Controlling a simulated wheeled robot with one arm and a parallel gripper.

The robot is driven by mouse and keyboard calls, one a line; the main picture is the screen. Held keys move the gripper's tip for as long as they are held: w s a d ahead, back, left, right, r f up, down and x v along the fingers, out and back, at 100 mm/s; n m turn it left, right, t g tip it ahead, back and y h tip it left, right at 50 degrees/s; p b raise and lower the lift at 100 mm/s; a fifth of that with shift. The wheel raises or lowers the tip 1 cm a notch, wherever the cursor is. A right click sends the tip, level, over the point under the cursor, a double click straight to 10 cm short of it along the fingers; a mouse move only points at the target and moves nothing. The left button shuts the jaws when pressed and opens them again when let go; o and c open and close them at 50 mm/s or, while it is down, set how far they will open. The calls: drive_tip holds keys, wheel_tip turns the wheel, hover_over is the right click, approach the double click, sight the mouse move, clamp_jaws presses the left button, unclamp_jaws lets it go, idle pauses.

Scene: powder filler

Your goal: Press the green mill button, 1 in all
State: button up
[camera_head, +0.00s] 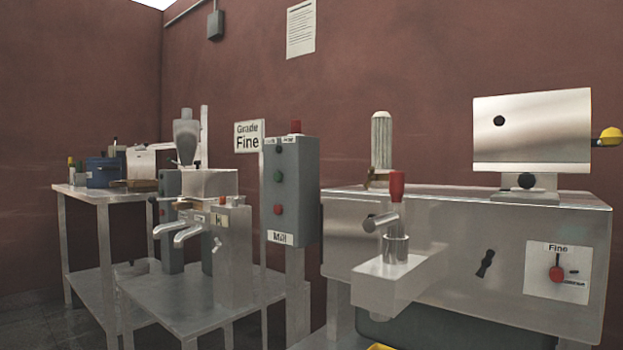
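A grey control box (304,200) labelled "Mill" stands on a post near the middle of the view. Its left-hand face carries a dark green button (278,177) at mid height. A red button (278,210) sits below it and another small dark control (279,149) above it. My gripper is not in view.
A steel machine (460,225) with a red-handled spout and a "Fine" plate (557,271) fills the right. A steel table (190,300) with another machine stands left of the box. A farther table (95,193) holds small items. A "Grade Fine" sign (248,137) is behind.

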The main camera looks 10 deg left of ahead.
clamp_jaws()
idle(1.0)
